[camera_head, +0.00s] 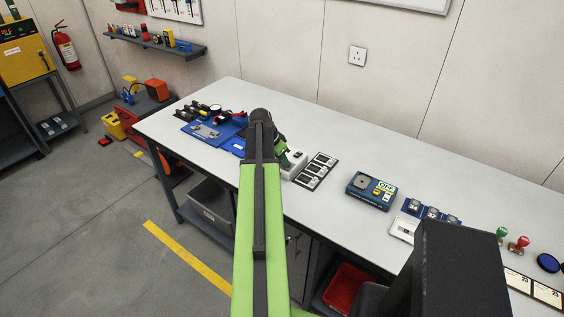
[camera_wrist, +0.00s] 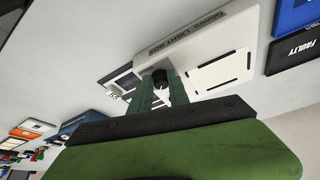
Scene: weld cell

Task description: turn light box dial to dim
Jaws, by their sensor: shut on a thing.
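The light box (camera_wrist: 205,38) is a white case with dark printing along one edge, seen at an angle in the wrist view. A pale framed panel (camera_wrist: 222,73) lies on its face. Its black dial (camera_wrist: 160,76) is beside the panel. My gripper (camera_wrist: 160,87) has its dark green fingers on both sides of the dial and is shut on it. The dial's pointer and setting cannot be read. In the head view the light box (camera_head: 293,168) stands on the bench, with my gripper (camera_head: 283,151) over it and partly hidden by my arm.
On the grey bench (camera_head: 335,205), dark cards (camera_head: 316,171) lie right of the light box. A blue device (camera_head: 371,190) stands further right. Blue trays with tools (camera_head: 213,130) lie to the left.

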